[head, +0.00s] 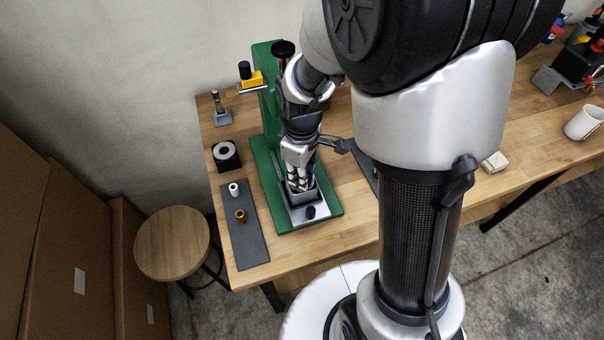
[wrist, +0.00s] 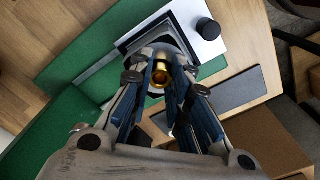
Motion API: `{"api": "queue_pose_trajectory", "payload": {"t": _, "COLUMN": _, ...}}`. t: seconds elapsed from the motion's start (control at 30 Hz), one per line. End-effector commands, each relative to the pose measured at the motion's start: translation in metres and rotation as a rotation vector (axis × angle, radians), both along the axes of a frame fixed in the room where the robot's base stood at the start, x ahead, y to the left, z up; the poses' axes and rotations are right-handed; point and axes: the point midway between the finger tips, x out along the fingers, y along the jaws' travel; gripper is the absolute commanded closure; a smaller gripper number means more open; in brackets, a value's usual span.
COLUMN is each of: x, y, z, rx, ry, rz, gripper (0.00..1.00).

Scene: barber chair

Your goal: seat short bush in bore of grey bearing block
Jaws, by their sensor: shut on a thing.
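The grey bearing block (head: 294,200) sits on the plate of the green press in the head view. In the wrist view the block (wrist: 150,40) shows behind my fingertips. My gripper (head: 300,187) points down at the block from above. In the wrist view my gripper (wrist: 167,65) is shut on a brass-coloured bush (wrist: 160,80), held between the blue finger pads. The bush is hidden by the fingers in the head view. The bore is mostly hidden, so I cannot tell whether the bush is above it or partly inside.
A dark mat (head: 249,246) at the left bears a white bush (head: 234,189) and another brass-coloured bush (head: 240,215). A black block with a pale ring (head: 226,154) stands behind it. The green press column (head: 268,105) rises close behind my gripper. A black knob (head: 310,212) stands before the block.

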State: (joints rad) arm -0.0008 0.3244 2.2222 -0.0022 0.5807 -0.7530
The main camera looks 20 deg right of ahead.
Motion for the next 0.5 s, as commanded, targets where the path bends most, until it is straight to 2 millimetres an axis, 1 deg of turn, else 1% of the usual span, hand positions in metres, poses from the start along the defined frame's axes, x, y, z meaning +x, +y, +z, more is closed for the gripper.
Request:
{"api": "queue_pose_trajectory", "payload": {"t": 0.03, "x": -0.0074, "y": 0.0001, "z": -0.011, "rx": 0.0, "ry": 0.022, "rz": 0.0, "gripper": 1.0}}
{"api": "queue_pose_trajectory", "payload": {"t": 0.1, "x": -0.0085, "y": 0.0, "z": -0.0115, "rx": 0.001, "ry": 0.024, "rz": 0.0, "gripper": 1.0}}
{"api": "queue_pose_trajectory", "payload": {"t": 0.13, "x": -0.0086, "y": 0.0, "z": -0.0116, "rx": 0.0, "ry": 0.025, "rz": 0.0, "gripper": 0.82}}
{"api": "queue_pose_trajectory", "payload": {"t": 0.4, "x": -0.0087, "y": 0.0, "z": -0.0122, "rx": 0.0, "ry": 0.025, "rz": 0.0, "gripper": 0.64}}
{"api": "queue_pose_trajectory", "payload": {"t": 0.5, "x": -0.0089, "y": -0.0001, "z": -0.0121, "rx": 0.0, "ry": 0.026, "rz": 0.0, "gripper": 0.63}}
